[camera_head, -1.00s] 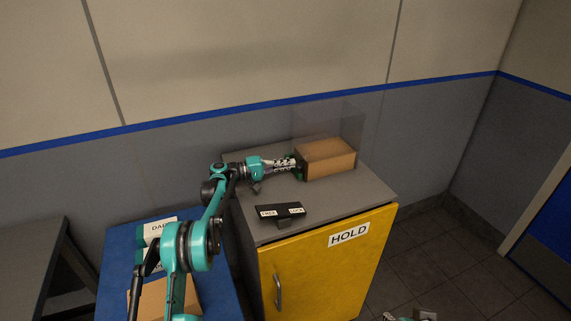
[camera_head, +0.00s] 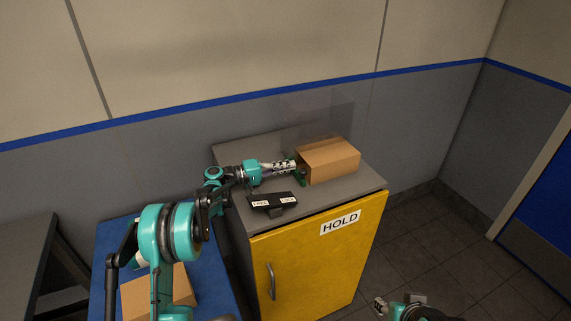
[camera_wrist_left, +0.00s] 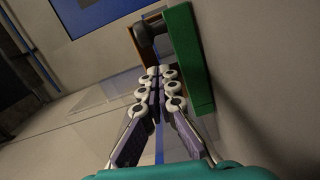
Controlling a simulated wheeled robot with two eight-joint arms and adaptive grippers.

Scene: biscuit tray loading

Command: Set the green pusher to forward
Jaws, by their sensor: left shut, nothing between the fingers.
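The green pusher (camera_head: 301,177) stands on the grey cabinet top at the left end of a cardboard box (camera_head: 335,163). It shows in the left wrist view as an upright green bar (camera_wrist_left: 190,58) with a dark round knob beside it. My left gripper (camera_head: 293,164) is shut and empty, its fingertips (camera_wrist_left: 161,72) close to the pusher's left side. In the wrist view the tips sit just left of the green bar's lower part; I cannot tell whether they touch. My right gripper (camera_head: 380,306) is low at the bottom right, away from the cabinet; its finger state is unclear.
A black two-label plate (camera_head: 273,205) with a lever sits at the cabinet's front left. The yellow cabinet door (camera_head: 318,255) reads HOLD. A faint clear panel (camera_head: 318,122) stands behind the box. A blue-topped table (camera_head: 215,275) with another box (camera_head: 183,286) is at left.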

